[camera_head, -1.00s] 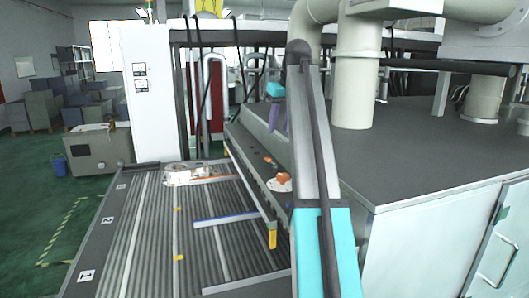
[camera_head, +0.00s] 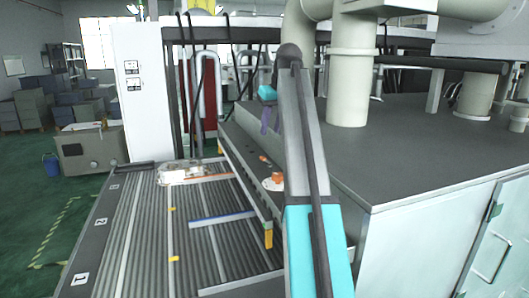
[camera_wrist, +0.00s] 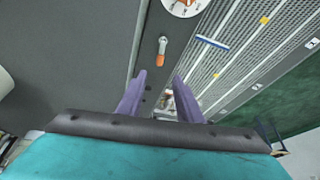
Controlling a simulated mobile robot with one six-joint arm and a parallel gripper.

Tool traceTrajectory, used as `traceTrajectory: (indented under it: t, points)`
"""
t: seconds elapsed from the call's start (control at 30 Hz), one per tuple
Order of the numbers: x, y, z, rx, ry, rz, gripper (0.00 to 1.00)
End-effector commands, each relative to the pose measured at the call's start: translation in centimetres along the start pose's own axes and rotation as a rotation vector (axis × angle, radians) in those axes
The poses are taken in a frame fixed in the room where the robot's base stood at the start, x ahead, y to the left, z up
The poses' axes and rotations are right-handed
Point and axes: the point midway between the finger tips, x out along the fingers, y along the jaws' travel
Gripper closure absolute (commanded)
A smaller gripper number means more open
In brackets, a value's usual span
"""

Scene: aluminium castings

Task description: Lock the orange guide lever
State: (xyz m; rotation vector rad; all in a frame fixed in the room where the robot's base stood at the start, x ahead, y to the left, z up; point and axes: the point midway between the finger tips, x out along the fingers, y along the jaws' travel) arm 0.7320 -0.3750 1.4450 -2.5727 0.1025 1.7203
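The guide lever (camera_wrist: 161,52) has a grey upper part and an orange end, and sits on a dark rail in the upper middle of the wrist view. In the head view, a small orange piece (camera_head: 264,158) on the rail appears to be this lever. My gripper (camera_wrist: 160,80) is open and empty, its two purple fingers apart, with the lever just beyond the fingertips in the picture. In the head view my gripper (camera_head: 270,122) hangs above the rail's far part. Height above the rail and the lever's locked state cannot be told.
A white disc with an orange part (camera_head: 275,182) sits on the rail nearer the head camera; the wrist view shows it too (camera_wrist: 186,5). A ribbed table (camera_head: 140,240) with numbered lanes lies left. A large grey-topped cabinet (camera_head: 410,150) stands right, close to my arm.

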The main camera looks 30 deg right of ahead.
Motion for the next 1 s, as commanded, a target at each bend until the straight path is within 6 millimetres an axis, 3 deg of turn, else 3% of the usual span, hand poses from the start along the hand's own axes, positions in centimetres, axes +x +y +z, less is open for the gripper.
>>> traceTrajectory:
  t: [1.0]
  points:
    - [11.0,-0.1,-0.1,-0.001,0.000,0.000,0.67]
